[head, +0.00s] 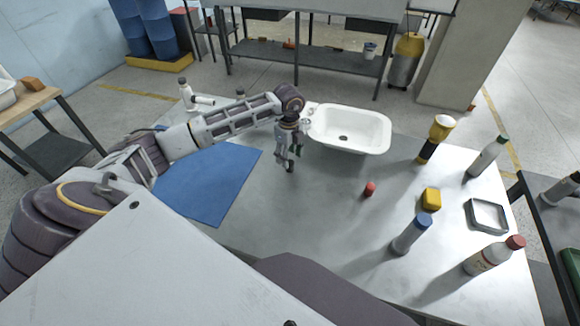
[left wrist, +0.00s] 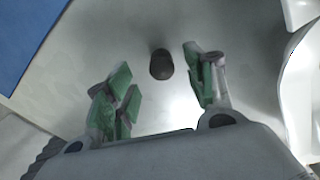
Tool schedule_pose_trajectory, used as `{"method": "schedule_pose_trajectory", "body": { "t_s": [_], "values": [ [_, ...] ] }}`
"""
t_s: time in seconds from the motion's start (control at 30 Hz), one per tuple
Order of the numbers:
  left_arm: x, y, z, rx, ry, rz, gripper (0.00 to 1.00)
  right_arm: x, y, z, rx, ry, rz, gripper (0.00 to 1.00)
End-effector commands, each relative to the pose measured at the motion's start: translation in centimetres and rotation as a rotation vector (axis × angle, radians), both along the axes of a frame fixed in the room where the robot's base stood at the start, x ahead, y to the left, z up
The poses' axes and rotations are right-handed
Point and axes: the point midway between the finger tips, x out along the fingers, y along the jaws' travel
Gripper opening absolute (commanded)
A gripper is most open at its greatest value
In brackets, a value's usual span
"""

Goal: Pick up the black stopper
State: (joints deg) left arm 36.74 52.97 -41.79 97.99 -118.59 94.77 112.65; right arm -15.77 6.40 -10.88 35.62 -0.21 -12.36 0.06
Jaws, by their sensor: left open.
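The black stopper (left wrist: 161,64) is a small dark rounded piece on the grey table in the left wrist view. My left gripper (head: 289,155) points down over the table, left of the white bathtub shell (head: 372,148). Its green-padded fingers are open. In the left wrist view the stopper shows between and slightly beyond the fingertips, with a gap on each side. In the head view the gripper largely hides the stopper. The shell has a dark drain hole (head: 343,138) in its floor. My right gripper is out of view.
A blue mat (head: 210,185) lies left of the gripper. A red-capped piece (head: 369,189), a yellow block (head: 431,199), several bottles and a grey square tray (head: 487,229) stand to the right. The table between gripper and red piece is clear.

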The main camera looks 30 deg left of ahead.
Motion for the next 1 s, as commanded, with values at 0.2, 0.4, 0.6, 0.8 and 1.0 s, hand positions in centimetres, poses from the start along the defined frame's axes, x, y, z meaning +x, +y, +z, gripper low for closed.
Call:
{"method": "schedule_pose_trajectory", "body": {
  "t_s": [0.2,0.4,0.6,0.8,1.0],
  "values": [
    [0.0,0.0,-0.1,0.0,0.0,0.0,0.54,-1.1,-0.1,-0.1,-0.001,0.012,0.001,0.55],
    [0.0,0.0,-0.3,0.0,0.001,0.0,0.54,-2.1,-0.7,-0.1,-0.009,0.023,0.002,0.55],
    [-0.1,-0.3,-1.9,-0.002,0.003,0.0,0.54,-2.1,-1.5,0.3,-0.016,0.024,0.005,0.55],
    [0.0,-0.4,-4.1,-0.001,0.002,0.0,0.54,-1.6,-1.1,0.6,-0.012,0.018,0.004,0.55],
    [0.1,-0.4,-5.3,0.0,0.001,-0.001,0.54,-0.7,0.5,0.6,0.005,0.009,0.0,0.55]
  ]
}}
